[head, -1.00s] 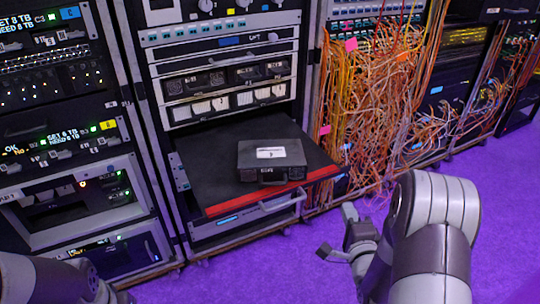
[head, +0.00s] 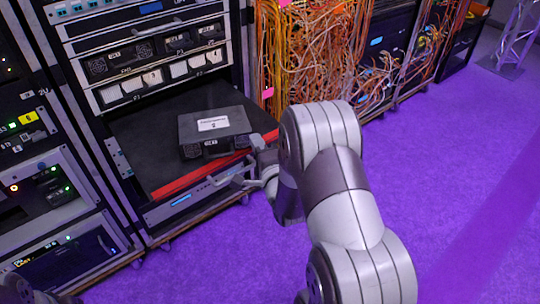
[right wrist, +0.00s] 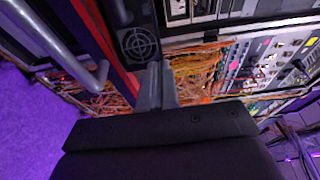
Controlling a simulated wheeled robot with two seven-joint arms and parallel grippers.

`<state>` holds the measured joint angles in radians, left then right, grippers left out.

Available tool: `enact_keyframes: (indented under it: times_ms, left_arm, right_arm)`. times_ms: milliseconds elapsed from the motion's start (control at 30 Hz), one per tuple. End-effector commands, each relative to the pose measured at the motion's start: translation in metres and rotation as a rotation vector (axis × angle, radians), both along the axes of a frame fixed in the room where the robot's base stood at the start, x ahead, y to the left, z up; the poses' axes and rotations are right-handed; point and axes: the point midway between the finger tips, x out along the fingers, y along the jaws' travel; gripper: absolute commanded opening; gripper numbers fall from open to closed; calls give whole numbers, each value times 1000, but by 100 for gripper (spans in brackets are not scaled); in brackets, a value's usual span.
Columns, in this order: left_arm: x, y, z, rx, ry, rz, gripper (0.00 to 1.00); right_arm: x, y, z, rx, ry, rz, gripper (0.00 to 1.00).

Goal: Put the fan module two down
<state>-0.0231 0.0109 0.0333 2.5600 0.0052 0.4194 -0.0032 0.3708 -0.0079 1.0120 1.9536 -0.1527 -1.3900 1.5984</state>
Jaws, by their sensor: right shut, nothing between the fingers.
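The fan module (head: 214,126) is a dark grey box with a white label and a front handle. It lies flat on a black pull-out shelf (head: 140,128) with a red front edge (head: 200,176). My right gripper (head: 258,166) is shut and empty, just off the shelf's front right corner, near the drawer handle. In the right wrist view its fingers (right wrist: 156,86) are together, beside a dark face with a round fan grille (right wrist: 140,44) that appears to be the module. My left gripper is not in view; only a dark bit of arm shows at the lower left.
A silver drawer handle (head: 222,180) sticks out below the red edge; it also shows in the right wrist view (right wrist: 82,75). Dense orange cables (head: 305,60) hang right of the rack. A lit equipment rack (head: 50,190) stands at left. The purple floor (head: 460,170) is clear at right.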

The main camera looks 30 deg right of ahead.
Motion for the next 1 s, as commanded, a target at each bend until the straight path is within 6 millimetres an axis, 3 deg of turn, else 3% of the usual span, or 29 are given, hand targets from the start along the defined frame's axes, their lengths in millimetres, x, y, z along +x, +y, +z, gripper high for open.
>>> enact_keyframes:
  times_ms: [533, 800, 1000]
  left_arm:
    - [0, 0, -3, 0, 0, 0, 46]
    - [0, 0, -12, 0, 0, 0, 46]
    - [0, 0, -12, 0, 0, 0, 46]
  right_arm:
    - [13, 9, 0, 0, 0, 0, 0]
    - [51, 33, -2, -1, 0, 3, 0]
    - [58, 37, 0, 0, 1, 0, 0]
